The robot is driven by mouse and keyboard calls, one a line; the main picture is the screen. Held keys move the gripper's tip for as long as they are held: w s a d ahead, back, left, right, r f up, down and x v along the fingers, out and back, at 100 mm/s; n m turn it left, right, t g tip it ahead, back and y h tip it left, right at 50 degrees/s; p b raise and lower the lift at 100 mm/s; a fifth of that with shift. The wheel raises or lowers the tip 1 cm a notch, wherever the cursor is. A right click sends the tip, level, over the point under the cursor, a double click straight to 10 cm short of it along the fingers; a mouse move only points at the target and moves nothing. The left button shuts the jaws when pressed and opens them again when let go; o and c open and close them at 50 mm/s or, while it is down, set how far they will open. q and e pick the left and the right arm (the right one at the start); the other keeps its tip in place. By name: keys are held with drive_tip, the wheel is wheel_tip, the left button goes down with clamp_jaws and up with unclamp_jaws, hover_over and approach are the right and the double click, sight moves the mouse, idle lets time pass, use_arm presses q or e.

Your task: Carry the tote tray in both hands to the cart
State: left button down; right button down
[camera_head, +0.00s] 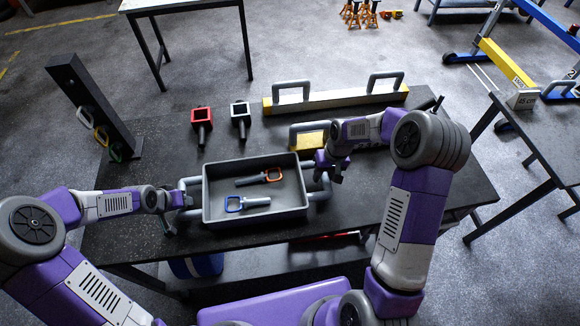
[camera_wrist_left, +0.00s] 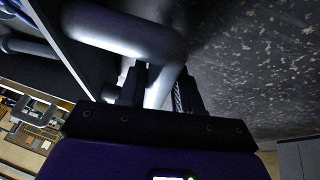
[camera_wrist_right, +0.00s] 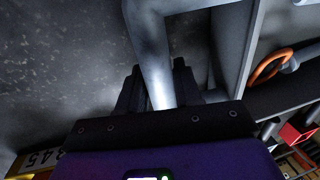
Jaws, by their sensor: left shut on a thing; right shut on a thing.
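The grey tote tray (camera_head: 256,217) is on or just above the dark table in the head view; I cannot tell whether it touches. It holds a tool with an orange ring (camera_head: 272,175) and a tool with a blue ring (camera_head: 234,204). My left gripper (camera_head: 180,202) is at the tray's left handle, and the left wrist view shows its fingers (camera_wrist_left: 160,88) shut around the grey handle bar (camera_wrist_left: 130,32). My right gripper (camera_head: 326,172) is at the right handle, and the right wrist view shows its fingers (camera_wrist_right: 157,90) shut on that bar (camera_wrist_right: 150,45).
Behind the tray on the dark table (camera_head: 165,135) are a red socket piece (camera_head: 201,118), a grey one (camera_head: 240,115) and a long yellow-edged bar (camera_head: 335,99) with handles. A post with coloured rings (camera_head: 90,105) stands at left. Another table (camera_head: 530,150) is at right, near a blue-yellow frame (camera_head: 507,62).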

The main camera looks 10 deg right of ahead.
use_arm(q)
drive_tip(key=c, duration=0.8)
unclamp_jaws()
use_arm(e)
drive_tip(key=c, duration=0.8)
unclamp_jaws()
drive_tip(key=shift+f, duration=0.1)
drive_tip(key=shift+o, duration=0.2)
use_arm(q)
drive_tip(key=v, duration=1.2)
drive_tip(key=shift+f, duration=0.1)
use_arm(e)
wheel_tip(320, 180, up, 12)
drive_tip(key=d, duration=0.2)
drive_tip(key=shift+d, duration=0.2)
drive_tip(key=shift+s+f, duration=0.1)
